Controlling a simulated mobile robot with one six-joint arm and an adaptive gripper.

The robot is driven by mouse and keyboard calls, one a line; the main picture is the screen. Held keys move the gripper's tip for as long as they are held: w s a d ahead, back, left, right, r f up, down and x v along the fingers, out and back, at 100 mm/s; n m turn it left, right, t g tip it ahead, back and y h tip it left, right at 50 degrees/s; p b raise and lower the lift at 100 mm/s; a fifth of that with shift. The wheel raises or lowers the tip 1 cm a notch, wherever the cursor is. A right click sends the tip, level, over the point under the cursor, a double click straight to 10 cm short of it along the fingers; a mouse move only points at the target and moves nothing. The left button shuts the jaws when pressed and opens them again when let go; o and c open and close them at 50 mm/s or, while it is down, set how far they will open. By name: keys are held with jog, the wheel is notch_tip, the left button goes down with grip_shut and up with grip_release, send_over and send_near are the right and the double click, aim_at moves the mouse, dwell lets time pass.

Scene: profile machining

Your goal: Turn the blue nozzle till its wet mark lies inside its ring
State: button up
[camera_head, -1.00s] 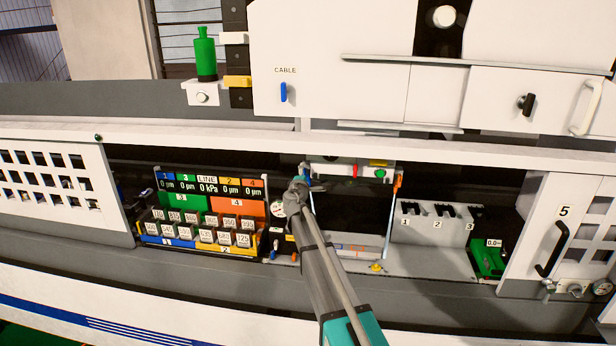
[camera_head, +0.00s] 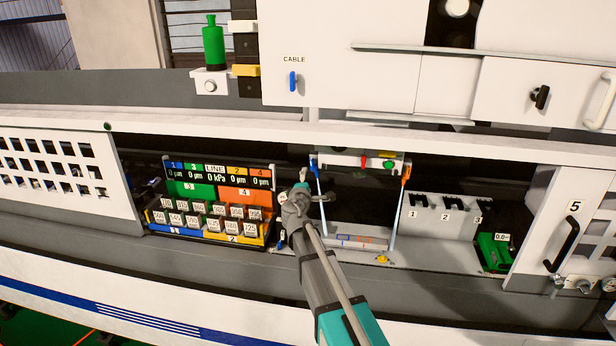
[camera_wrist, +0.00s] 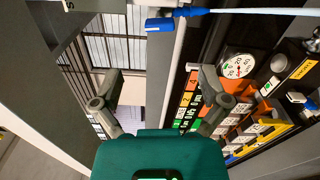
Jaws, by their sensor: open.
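The blue nozzle (camera_head: 314,162) sits at the upper left of the bay, and a pale jet (camera_head: 321,192) runs down from it. In the wrist view the blue nozzle (camera_wrist: 190,12) is at the top edge, beyond my fingertips, with its jet going right. My gripper (camera_head: 316,187) is just below the nozzle and in front of the jet's side. In the wrist view my gripper (camera_wrist: 160,82) has its fingers spread with nothing between them. A light plate (camera_head: 357,242) below carries small blue and orange marks. I cannot make out the wet mark or the ring.
An orange nozzle (camera_head: 406,174) with its own jet stands on the right. A button panel (camera_head: 212,215) is left of my arm; a round gauge (camera_wrist: 238,66) shows in the wrist view. A numbered grey rack (camera_head: 440,222) and a green device (camera_head: 494,251) are farther right.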

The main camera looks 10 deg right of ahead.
jog(key=shift+s+a, duration=0.2)
jog(key=shift+s, duration=0.3)
jog(key=s+d+f+m+g+h+b, duration=0.1)
jog(key=s+d+f+m+g+b, duration=0.4)
jog(key=s+f, duration=0.35)
jog(key=s+d+f+m+g+h+b, duration=0.1)
jog(key=s+d+f+m+g+b, duration=0.1)
jog(key=s+d+f+m+g, duration=0.6)
jog(key=s+a+f+m+g+y+b, duration=0.1)
jog(key=s+a+f+g+y+b, duration=0.1)
jog(key=s+f, duration=0.6)
jog(key=s+a+f+m+g+y+b, duration=0.2)
jog(key=s+a+f+y+b, duration=0.2)
jog(key=s, duration=0.5)
notch_tip(320, 180, down, 4)
jog(key=shift+s+a+r+y+b, duration=0.1)
jog(key=shift+s+a+y+b, duration=0.25)
jog(key=shift+a+y, duration=0.55)
